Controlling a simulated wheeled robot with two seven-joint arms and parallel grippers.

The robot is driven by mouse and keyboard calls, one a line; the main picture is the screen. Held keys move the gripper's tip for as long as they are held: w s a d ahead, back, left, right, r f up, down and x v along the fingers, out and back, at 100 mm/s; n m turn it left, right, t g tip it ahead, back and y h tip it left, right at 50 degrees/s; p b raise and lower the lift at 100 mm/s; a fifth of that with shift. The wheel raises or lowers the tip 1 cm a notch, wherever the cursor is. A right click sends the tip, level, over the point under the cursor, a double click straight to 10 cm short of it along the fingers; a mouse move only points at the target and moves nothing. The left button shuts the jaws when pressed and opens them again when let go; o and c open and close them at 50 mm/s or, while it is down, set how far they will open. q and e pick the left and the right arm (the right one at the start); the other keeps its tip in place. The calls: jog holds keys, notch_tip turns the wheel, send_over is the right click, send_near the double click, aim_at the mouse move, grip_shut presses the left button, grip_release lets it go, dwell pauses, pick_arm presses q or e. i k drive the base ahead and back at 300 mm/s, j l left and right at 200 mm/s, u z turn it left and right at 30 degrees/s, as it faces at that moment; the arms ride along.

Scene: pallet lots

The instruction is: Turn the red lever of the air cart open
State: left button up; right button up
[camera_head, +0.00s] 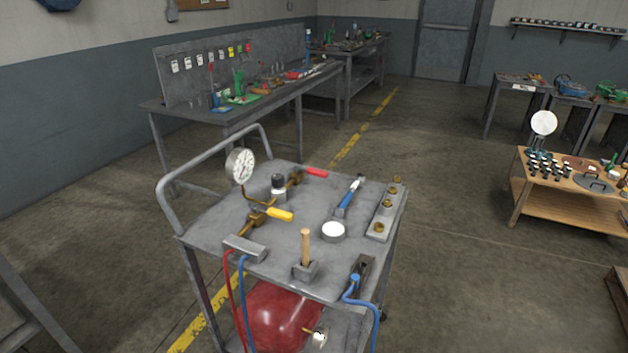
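The air cart (275,230) is a grey metal trolley in the middle foreground, with a bent tube handle at its left. The red lever (316,173) sticks out to the right from a brass valve (295,178) near the back edge of the cart top. A yellow lever (280,214) sits on another brass fitting nearer the front. A round white-faced gauge (240,165) stands on the pipework at the left. Neither of my grippers shows in the head view.
On the cart top are a blue-handled tool (348,197), a white round tin (333,231), a wooden handle (305,246) in a block, and a plate with brass fittings (386,210). A red tank (280,318) sits below. Workbenches (240,113) stand behind; open floor lies right.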

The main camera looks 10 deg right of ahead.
aim_at(315, 171)
jog(key=l+u, duration=0.2)
jog(key=l, duration=0.25)
jog(key=k+l+u, duration=0.1)
jog(key=l+u, duration=0.15)
jog(key=l, duration=0.2)
jog(key=k+l+u, duration=0.2)
jog(key=l, duration=0.25)
jog(key=l+u, duration=0.2)
jog(key=l, duration=0.25)
jog(key=i+l+u, duration=0.15)
jog(key=l+u, duration=0.3)
jog(key=l, duration=0.6)
jog(key=l+u, duration=0.4)
jog(key=l, duration=0.6)
jog(key=i+l+u, duration=0.1)
jog(key=l+u, duration=0.15)
jog(key=l, duration=0.35)
